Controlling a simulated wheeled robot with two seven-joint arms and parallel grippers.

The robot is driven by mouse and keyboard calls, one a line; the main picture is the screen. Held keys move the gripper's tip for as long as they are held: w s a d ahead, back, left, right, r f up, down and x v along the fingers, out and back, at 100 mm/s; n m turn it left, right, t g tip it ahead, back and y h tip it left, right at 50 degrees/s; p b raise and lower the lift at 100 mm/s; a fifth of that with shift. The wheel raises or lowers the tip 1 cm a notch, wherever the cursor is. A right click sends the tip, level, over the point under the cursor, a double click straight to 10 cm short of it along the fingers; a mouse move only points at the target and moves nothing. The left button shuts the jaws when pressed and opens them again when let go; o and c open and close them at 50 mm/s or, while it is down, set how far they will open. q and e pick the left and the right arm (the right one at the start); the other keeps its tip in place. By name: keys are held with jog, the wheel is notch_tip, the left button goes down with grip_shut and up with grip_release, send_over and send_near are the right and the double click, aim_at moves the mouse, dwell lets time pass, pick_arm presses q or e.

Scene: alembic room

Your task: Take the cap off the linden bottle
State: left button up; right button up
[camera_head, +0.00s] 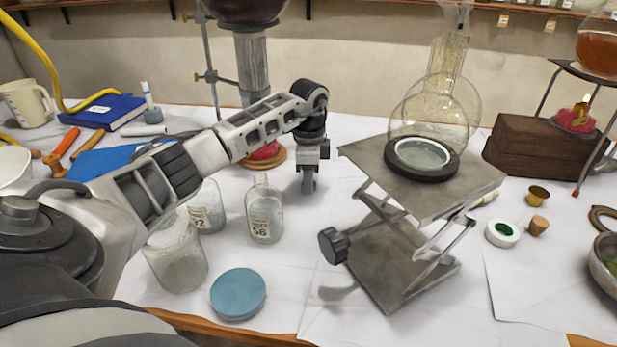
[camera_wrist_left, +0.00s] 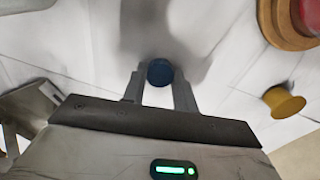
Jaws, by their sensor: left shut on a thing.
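My left gripper (camera_head: 308,183) points down over the table, between a small clear labelled bottle (camera_head: 265,215) and the lab jack. In the left wrist view its fingers (camera_wrist_left: 160,88) are shut on a small round dark blue cap (camera_wrist_left: 160,71). The white table shows around the cap, and no bottle shows beneath it. The small bottle's neck looks uncapped. Another labelled bottle (camera_head: 206,210) stands behind a wide clear jar (camera_head: 177,258), partly hidden by my arm. I cannot read which bottle is linden. My right gripper is out of view.
A metal lab jack (camera_head: 430,190) with a round flask (camera_head: 435,110) stands right of my gripper. A large blue lid (camera_head: 238,292) lies near the front edge. A red thing on a wooden base (camera_wrist_left: 285,30) and a brass cup (camera_wrist_left: 283,102) are close by.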

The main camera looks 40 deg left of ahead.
pick_arm(q)
jog(key=shift+f, duration=0.2)
jog(key=o, duration=1.1)
notch_tip(320, 180, up, 12)
jog(key=shift+r+p, duration=0.25)
jog(key=shift+p, duration=0.15)
